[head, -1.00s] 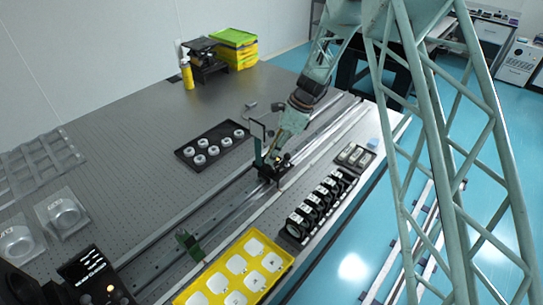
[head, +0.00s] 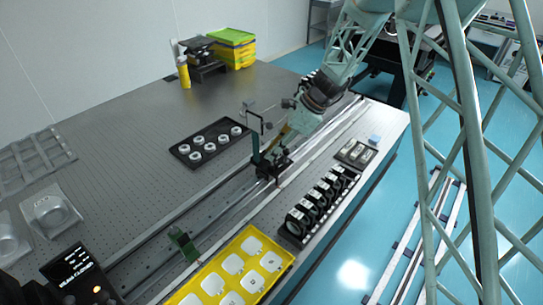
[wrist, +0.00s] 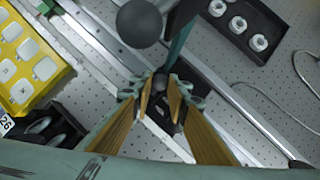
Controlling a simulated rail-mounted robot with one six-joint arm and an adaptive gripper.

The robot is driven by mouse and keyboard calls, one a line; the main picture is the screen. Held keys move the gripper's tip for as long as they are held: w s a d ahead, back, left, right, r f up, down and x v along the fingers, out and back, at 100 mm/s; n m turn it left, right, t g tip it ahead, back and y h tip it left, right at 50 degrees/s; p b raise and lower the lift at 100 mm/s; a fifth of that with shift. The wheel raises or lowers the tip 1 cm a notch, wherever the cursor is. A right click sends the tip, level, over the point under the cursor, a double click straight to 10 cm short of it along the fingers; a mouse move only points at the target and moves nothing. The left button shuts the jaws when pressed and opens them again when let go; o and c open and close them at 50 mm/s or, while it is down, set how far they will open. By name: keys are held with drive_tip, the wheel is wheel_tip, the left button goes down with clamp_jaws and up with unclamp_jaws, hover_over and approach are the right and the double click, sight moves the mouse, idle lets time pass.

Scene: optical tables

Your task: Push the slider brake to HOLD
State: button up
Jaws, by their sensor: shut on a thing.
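The dark slider (head: 268,164) with its upright green post sits on the rail at the middle of the table. My gripper (head: 284,146) reaches down to it from the upper right in the head view. In the wrist view my gripper (wrist: 161,90) has its two tan-padded fingers close together, shut on a small dark part of the slider, which looks like the brake (wrist: 160,84). The fingers hide most of this part, and no HOLD marking can be read. A dark round ball (wrist: 139,22) shows just beyond the fingertips in the wrist view.
A black tray of white rings (head: 210,144) lies left of the rail. A yellow tray (head: 282,262) and a black rack of dark lens mounts (head: 292,238) lie along its right side. A small green part (head: 183,243) stands on the rail nearer the camera.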

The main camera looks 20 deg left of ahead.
drive_tip(key=shift+s+d+f+t+y+b, duration=0.15)
drive_tip(key=shift+d+y+b, duration=0.2)
drive_tip(key=shift+b, duration=0.9)
drive_tip(key=shift+s+d+r+t+y+b, duration=0.15)
drive_tip(key=shift+y+b, duration=0.3)
drive_tip(key=shift+b, duration=0.85)
drive_tip(key=shift+d+f+t+y+b, duration=0.1)
drive_tip(key=shift+d+y+b, duration=0.25)
drive_tip(key=shift+b, duration=0.9)
drive_tip(key=b, duration=0.1)
drive_tip(key=y+b, duration=0.1)
drive_tip(key=b, duration=0.1)
drive_tip(key=shift+s+d+n+y, duration=0.15)
drive_tip(key=shift+d+n+y, duration=0.1)
drive_tip(key=shift+d+n, duration=0.05)
drive_tip(key=shift+s+d+f+t+b, duration=0.1)
drive_tip(key=shift+d+t+b, duration=0.1)
drive_tip(key=shift+t+b, duration=0.1)
drive_tip(key=shift+s+d+f+n+t+y+b, duration=0.15)
drive_tip(key=shift+d+y, duration=0.15)
drive_tip(key=shift+y, duration=0.35)
drive_tip(key=shift+s+d+f+n+t+y+b, duration=0.1)
drive_tip(key=shift+d+n+t+y+b, duration=0.15)
drive_tip(key=shift+y, duration=0.45)
drive_tip(key=shift+s+d+f+n+t+y+b, duration=0.15)
drive_tip(key=shift+d+y, duration=0.2)
drive_tip(key=shift+y, duration=0.3)
drive_tip(key=o, duration=0.8)
drive_tip(key=shift+o, duration=0.2)
drive_tip(key=shift+d, duration=0.15)
